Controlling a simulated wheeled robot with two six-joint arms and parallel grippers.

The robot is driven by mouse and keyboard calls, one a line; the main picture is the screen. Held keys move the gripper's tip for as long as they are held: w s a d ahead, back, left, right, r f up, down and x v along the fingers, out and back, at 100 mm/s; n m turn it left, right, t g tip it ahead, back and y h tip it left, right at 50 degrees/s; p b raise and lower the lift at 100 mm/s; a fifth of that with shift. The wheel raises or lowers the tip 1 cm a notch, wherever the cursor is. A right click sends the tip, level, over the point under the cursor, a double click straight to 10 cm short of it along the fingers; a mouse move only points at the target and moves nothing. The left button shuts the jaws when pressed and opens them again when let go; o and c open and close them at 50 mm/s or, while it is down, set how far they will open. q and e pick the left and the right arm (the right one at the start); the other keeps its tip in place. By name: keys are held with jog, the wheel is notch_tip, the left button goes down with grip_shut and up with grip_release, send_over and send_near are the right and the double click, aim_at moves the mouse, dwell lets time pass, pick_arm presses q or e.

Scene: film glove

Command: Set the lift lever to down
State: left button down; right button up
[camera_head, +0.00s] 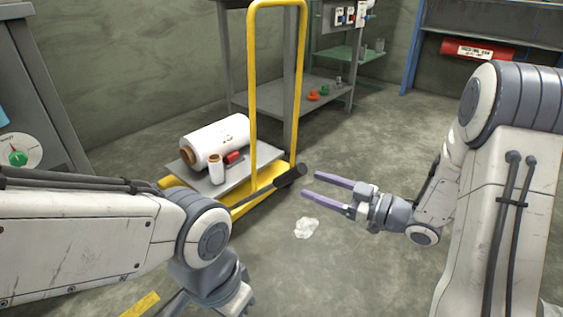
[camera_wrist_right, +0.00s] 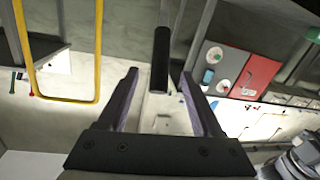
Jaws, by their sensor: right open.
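The lift lever (camera_head: 289,177) is a dark rod with a thick black grip. It juts out from the low yellow cart (camera_head: 252,90), rising toward the right in the head view. My right gripper (camera_head: 310,184) is open, its two purple fingers pointing left with the tips just right of the lever's grip. A small gap shows between them. In the right wrist view the black grip (camera_wrist_right: 160,60) appears centred ahead, in line with the space between the open fingers; nothing is held. My left arm comes in at the lower left, but its fingers are not in view.
A white film roll (camera_head: 217,141) and a small roll (camera_head: 216,168) lie on the cart's platform. A grey shelf table (camera_head: 290,97) stands behind. A crumpled clear piece (camera_head: 306,228) lies on the floor below my right gripper. The middle floor is otherwise clear.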

aim_at(281, 175)
jog(key=shift+y, duration=0.3)
jog(key=b+x, duration=0.4)
jog(key=x, duration=0.4)
jog(key=shift+w+a+r+b, duration=0.1)
jog(key=shift+a+r+b, duration=0.05)
jog(key=shift+a+b, duration=0.2)
jog(key=shift+w+a+r, duration=0.15)
jog(key=shift+w+a, duration=0.25)
jog(key=shift+a, duration=0.15)
grip_shut()
jog(key=shift+s, duration=0.1)
